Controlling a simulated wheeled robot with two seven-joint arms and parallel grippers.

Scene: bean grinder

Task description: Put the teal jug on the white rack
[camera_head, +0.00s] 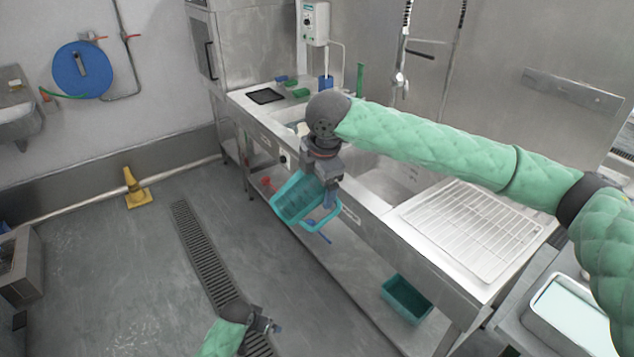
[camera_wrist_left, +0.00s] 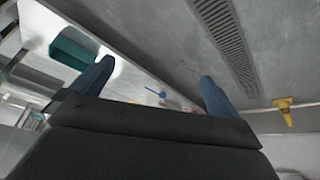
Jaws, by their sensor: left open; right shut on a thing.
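The teal jug (camera_head: 298,197) hangs tilted in front of the sink counter in the head view. My right gripper (camera_head: 328,197) is shut on it near its handle side; the exact contact is partly hidden. The white rack (camera_head: 470,232) is a wire grid lying flat on the right part of the steel counter, apart from the jug and bare. My left gripper (camera_head: 268,326) is low over the floor at the bottom of the head view, far from jug and rack. In the left wrist view its two blue fingers (camera_wrist_left: 156,88) stand wide apart with nothing between them.
The steel counter (camera_head: 375,222) has a sink basin left of the rack, partly behind my right arm. A dark green bin (camera_head: 407,298) stands on the lower shelf. A white-lined tray (camera_head: 568,312) is at the lower right. A yellow wedge-shaped stand (camera_head: 136,190) is on the open floor.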

